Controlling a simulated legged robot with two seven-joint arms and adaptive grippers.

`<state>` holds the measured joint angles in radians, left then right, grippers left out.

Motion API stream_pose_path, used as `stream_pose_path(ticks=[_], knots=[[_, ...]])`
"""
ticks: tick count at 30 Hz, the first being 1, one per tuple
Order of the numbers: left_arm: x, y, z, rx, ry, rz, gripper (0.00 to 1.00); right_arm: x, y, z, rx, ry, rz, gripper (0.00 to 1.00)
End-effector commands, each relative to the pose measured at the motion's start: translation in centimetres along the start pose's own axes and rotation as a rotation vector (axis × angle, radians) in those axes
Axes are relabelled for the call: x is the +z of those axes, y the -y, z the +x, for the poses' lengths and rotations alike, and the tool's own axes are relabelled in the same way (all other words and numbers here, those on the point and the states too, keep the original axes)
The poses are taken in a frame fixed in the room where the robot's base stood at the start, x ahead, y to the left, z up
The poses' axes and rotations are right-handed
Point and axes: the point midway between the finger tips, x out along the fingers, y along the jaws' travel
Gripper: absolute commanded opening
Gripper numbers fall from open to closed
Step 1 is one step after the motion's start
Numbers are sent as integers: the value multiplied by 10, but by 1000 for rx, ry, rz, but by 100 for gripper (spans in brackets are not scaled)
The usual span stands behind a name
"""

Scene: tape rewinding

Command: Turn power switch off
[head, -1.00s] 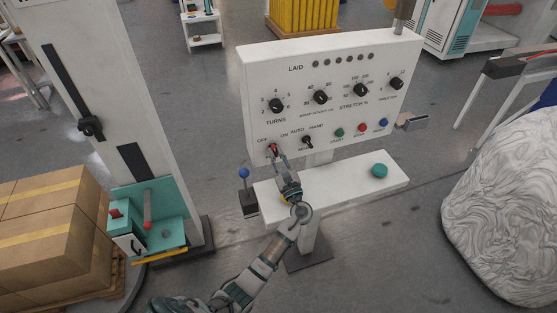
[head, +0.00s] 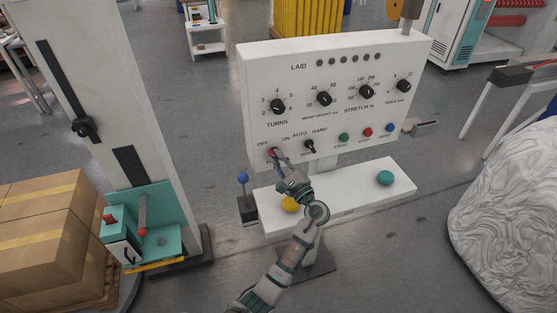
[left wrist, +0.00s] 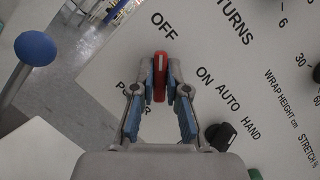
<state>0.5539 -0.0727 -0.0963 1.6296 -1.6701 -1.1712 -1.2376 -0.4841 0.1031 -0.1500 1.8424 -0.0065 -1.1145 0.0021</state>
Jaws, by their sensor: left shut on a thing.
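The red power switch (head: 272,152) is at the lower left of the white control panel (head: 290,67), under the OFF label. In the left wrist view the red switch (left wrist: 160,75) stands between the fingertips, with OFF above it and ON to its right. My left gripper (head: 277,157) is shut on the switch, and its fingers (left wrist: 160,84) lie on both sides of it. The fingers partly hide the switch and the POWER label. My right gripper is out of view.
The black mode switch (head: 310,146) is just right of the gripper. A blue-knobbed lever (head: 243,178) stands to the left. A yellow button (head: 290,204) and a green button (head: 385,178) sit on the shelf below. Boxes (head: 50,235) stand at left, a wrapped load (head: 510,210) at right.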

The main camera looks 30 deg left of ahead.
Motion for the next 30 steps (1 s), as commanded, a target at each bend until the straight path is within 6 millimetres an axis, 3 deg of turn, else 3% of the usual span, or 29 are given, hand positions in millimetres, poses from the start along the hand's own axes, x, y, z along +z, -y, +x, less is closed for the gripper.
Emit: stream_pose_path(ticks=[12, 13, 15, 30], knots=[[-5, -2, -1, 3, -13, -4, 0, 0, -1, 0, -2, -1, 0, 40], [-5, -2, -1, 3, -13, -4, 21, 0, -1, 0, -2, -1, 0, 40], [-5, -2, -1, 3, -12, -4, 38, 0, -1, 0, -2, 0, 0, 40], [-1, 2, -11, -1, -6, -6, 39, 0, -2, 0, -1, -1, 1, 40]])
